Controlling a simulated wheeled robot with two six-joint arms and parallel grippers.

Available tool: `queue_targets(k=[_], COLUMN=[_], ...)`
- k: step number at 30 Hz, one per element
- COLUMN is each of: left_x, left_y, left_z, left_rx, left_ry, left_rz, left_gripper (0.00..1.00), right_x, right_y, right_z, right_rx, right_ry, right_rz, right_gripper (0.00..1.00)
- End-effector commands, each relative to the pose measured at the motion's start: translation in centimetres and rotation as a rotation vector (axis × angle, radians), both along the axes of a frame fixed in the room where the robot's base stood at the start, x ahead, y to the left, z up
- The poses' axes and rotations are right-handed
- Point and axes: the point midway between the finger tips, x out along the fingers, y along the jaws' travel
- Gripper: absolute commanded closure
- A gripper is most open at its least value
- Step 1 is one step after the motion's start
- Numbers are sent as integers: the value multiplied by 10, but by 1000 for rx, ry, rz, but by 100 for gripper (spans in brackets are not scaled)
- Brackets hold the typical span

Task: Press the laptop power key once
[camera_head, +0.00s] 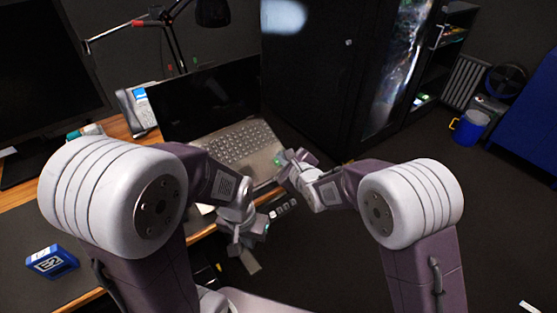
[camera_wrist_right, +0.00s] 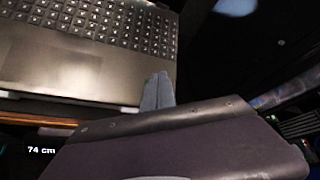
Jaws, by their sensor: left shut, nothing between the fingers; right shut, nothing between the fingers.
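An open laptop (camera_head: 236,150) stands on the wooden desk, its dark screen (camera_head: 208,98) raised behind the keyboard. Its keyboard and palm rest (camera_wrist_right: 70,62) fill the upper left of the right wrist view. I cannot pick out the power key. My right gripper (camera_head: 281,160) is shut and empty at the laptop's right edge. In the right wrist view its closed fingertips (camera_wrist_right: 158,90) overlap the laptop's edge; I cannot tell whether they touch it. My left gripper (camera_head: 248,243) is shut and empty, low in front of the desk's front edge, away from the laptop.
A desk phone (camera_head: 137,106) stands left of the laptop, with a lamp (camera_head: 170,30) behind. A blue box (camera_head: 50,261) lies on the desk at the lower left. A dark cabinet (camera_head: 310,75) stands behind on the right. The floor (camera_head: 480,215) at right is mostly clear.

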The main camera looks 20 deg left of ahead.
Motion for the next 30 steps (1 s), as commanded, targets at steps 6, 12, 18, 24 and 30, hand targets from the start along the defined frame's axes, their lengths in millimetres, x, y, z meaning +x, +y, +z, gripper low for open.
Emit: queue_targets(k=[6, 12, 18, 24, 30], left_x=[0, 0, 0, 0, 0], left_y=[0, 0, 0, 0, 0], left_z=[2, 17, 32, 37, 36], left_rx=[0, 0, 0, 0, 0], left_ry=[0, 0, 0, 0, 0], left_rz=[0, 0, 0, 0, 0], left_gripper=[100, 100, 100, 100, 100], right_x=[0, -4, -9, -12, -11], right_y=[-1, -5, -11, -15, -15], right_z=[2, 21, 39, 47, 46], right_rx=[0, 0, 0, 0, 0], right_ry=[0, 0, 0, 0, 0], right_rz=[0, 0, 0, 0, 0], right_gripper=[100, 100, 100, 100, 100])
